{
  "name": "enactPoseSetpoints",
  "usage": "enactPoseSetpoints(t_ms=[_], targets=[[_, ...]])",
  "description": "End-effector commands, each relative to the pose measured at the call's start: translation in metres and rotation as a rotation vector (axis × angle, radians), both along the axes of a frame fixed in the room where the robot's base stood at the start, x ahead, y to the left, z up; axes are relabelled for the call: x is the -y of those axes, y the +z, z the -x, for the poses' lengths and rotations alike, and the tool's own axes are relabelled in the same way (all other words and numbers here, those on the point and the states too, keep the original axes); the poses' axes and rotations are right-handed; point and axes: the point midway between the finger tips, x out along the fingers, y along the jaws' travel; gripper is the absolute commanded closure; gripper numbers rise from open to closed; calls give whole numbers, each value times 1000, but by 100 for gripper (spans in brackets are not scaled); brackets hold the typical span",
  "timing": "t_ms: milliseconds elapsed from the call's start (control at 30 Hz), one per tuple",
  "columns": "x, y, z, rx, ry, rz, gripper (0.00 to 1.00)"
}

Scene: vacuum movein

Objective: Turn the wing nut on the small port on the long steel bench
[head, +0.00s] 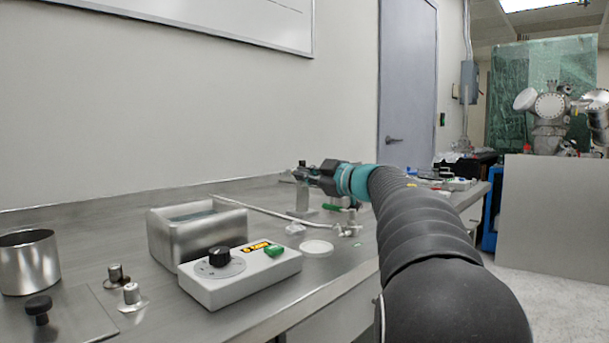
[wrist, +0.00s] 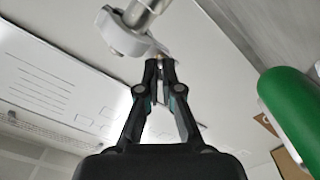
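The small port is the grey clamp ring on a metal tube (wrist: 122,40), seen at the top of the wrist view. In the head view its upright metal post (head: 303,198) stands on the long steel bench (head: 100,250), partly behind my gripper (head: 305,173). In the wrist view my gripper (wrist: 160,66) has its fingertips close together at the clamp's right end. A small brass-coloured piece, seemingly the wing nut (wrist: 160,58), shows in the narrow gap between them. The fingers mostly hide it, so its wing angle cannot be told.
A green cylindrical handle (wrist: 288,112) is close on the right in the wrist view. On the bench are a steel tray (head: 190,240), a white control box (head: 235,278), a steel beaker (head: 28,265) and a white disc (head: 316,247). The wall stands behind.

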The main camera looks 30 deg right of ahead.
Motion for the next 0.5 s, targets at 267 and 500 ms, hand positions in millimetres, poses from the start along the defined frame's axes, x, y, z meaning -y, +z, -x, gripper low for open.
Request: enactPoseSetpoints(t_ms=[267, 500], targets=[[0, 1, 0, 64, -1, 171, 100], [-1, 0, 0, 142, -1, 385, 100]])
